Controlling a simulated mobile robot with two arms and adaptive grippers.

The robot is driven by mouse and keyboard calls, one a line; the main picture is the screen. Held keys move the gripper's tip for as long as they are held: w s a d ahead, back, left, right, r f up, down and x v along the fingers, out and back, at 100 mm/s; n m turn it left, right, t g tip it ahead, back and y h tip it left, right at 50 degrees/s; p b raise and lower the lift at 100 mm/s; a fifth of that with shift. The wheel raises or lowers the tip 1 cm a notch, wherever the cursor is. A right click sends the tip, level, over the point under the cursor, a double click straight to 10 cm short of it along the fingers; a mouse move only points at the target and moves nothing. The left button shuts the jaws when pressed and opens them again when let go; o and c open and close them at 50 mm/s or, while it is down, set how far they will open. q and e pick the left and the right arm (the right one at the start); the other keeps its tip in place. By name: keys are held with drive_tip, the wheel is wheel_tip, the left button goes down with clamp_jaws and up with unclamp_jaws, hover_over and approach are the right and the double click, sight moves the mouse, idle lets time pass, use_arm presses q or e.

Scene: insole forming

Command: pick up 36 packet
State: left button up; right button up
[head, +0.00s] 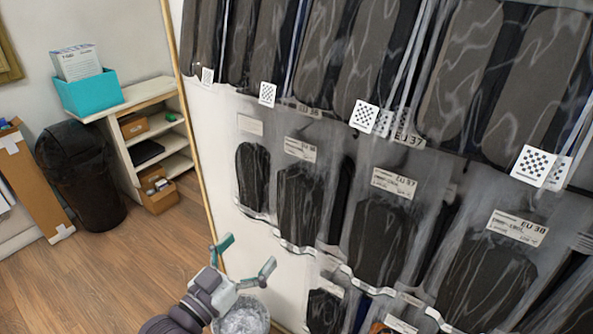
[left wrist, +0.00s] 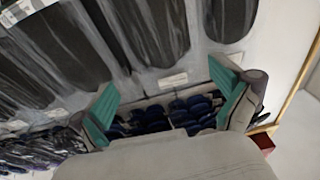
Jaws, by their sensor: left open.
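Clear packets with dark insoles hang in rows on a rack. The 36 packet (head: 297,203) seems to be the one in the middle row, second from left; its label is small and I cannot read it surely. To its right hang the EU 37 packet (head: 382,240) and the EU 38 packet (head: 485,280). My left gripper (head: 249,251) is open and empty, low and left of the 36 packet, apart from it. In the left wrist view my left gripper (left wrist: 163,77) spreads its teal fingers before hanging packets; their sizes cannot be read there.
A bin with a clear liner (head: 242,318) stands below my left gripper. A black bin (head: 78,175), a shelf unit (head: 168,137) and a teal box (head: 86,95) stand at the left. The wooden floor (head: 120,265) between is clear. Upper packets hang above the middle row.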

use_arm(q)
drive_tip(key=w+g+p, duration=0.1)
approach(293, 206)
drive_tip(key=x, duration=0.4)
drive_tip(key=p+x, duration=0.1)
drive_tip(key=x, duration=0.4)
drive_tip(key=shift+w+d+f+p, duration=0.1)
drive_tip(key=shift+w+p, duration=0.05)
drive_tip(key=shift+p, duration=0.15)
drive_tip(key=c, duration=1)
drive_tip(key=shift+c, duration=0.5)
use_arm(e)
drive_tip(key=s+d+r+g, duration=0.1)
drive_tip(key=s+r+g, duration=0.1)
drive_tip(key=s, duration=0.5)
drive_tip(key=shift+d+h, duration=0.3)
